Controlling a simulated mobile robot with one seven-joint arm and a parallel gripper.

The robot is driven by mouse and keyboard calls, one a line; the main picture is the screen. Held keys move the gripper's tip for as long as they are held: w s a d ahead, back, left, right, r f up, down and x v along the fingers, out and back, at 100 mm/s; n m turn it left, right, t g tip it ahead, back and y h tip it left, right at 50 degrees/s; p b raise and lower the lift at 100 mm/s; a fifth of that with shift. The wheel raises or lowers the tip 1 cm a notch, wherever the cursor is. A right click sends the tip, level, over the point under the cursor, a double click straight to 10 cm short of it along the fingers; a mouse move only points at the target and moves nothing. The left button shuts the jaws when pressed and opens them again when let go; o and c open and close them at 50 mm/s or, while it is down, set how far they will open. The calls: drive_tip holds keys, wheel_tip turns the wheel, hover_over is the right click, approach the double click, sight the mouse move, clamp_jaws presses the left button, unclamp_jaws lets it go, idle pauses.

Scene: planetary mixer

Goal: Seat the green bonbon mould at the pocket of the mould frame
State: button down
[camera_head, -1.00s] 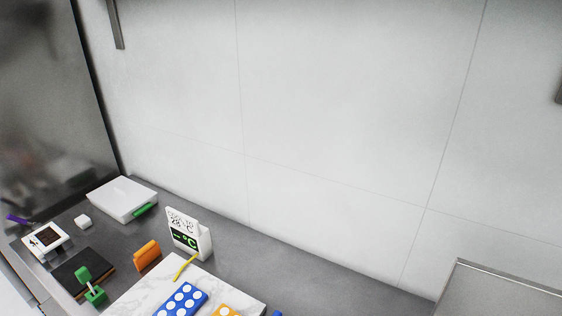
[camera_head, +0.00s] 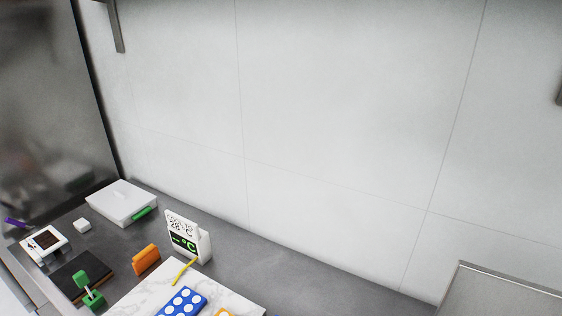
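I cannot make out a green bonbon mould or the mould frame with its pocket for certain in the head view. A blue mould (camera_head: 181,301) with white round cavities lies on a marble slab (camera_head: 221,290) at the bottom edge. Part of an orange piece (camera_head: 225,312) shows beside it, cut off by the frame edge. A green upright piece (camera_head: 88,288) stands near a dark board at the lower left; it looks like a handled tool. My gripper is not in view.
A thermometer display (camera_head: 188,238) stands behind the slab, with an orange block (camera_head: 146,259) to its left. A white lidded box (camera_head: 121,202), a small white cube (camera_head: 82,225), a scale (camera_head: 44,243) and the dark board (camera_head: 66,283) are at left. The counter along the wall (camera_head: 320,285) is clear.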

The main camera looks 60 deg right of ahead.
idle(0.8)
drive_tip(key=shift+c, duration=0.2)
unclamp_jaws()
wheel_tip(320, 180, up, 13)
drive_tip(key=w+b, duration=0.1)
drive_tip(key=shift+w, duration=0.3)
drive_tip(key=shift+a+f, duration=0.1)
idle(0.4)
